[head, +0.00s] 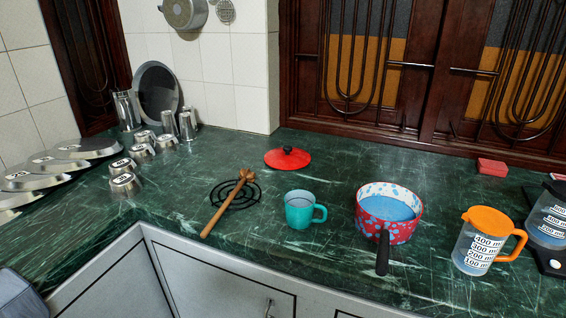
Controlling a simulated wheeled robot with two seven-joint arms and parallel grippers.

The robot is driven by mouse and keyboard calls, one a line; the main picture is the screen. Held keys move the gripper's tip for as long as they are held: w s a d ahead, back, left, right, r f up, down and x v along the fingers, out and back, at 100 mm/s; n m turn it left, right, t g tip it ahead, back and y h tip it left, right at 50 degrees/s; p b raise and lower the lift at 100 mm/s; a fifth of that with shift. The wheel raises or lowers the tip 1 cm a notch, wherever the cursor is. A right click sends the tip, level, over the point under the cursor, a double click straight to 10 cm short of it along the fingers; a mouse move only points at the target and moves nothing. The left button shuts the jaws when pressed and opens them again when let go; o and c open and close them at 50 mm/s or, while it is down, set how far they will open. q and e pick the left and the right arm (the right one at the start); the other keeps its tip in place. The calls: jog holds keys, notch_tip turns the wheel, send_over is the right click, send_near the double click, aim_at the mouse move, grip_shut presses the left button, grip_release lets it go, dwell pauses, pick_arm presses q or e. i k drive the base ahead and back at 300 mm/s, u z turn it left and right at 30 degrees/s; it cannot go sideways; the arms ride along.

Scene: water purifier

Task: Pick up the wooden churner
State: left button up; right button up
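The wooden churner (226,205) lies on the green marble counter, across a black spiral trivet (240,196). Its knobbed head (247,176) points to the back and its handle end (207,232) points toward the counter's front edge. Nothing covers it. Neither of my grippers shows in the head view. A grey shape at the lower left corner is cut off by the frame.
A teal mug (299,210) stands right of the churner. A red lid (287,157) lies behind. A red pot (378,232) with liquid and an orange-lidded jug (478,248) stand farther right. Steel cups (143,145) and plates (87,148) stand left.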

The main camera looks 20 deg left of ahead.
aim_at(246, 176)
jog(key=k, duration=0.5)
jog(key=u, duration=0.9)
jog(key=i, duration=0.65)
jog(key=z, duration=0.15)
